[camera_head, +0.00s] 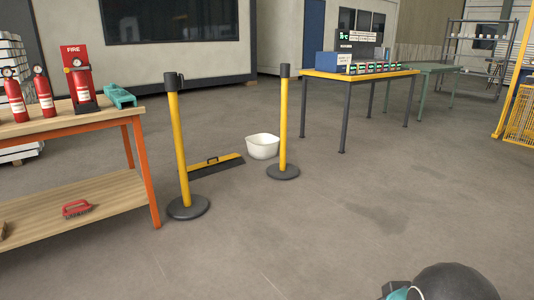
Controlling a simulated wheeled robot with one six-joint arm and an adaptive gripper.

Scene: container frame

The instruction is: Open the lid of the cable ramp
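The cable ramp (205,170) lies on the floor between two yellow posts, a little left of the picture's middle. It is long and low, with a dark body along its near side. Its yellow lid (226,160) lies along the top and carries a small black handle. The lid looks down flat, though the ramp is small in view. Part of the ramp's left end is close behind the left post. A dark rounded part of my arm shows at the bottom right, far from the ramp. My gripper's fingers are not in view.
The left post (179,150) and right post (284,120) stand on round black bases. A white tub (263,146) sits right of the ramp. A workbench (80,198) with fire extinguishers is at left. A yellow-topped table (350,75) stands behind. The floor in front is clear.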

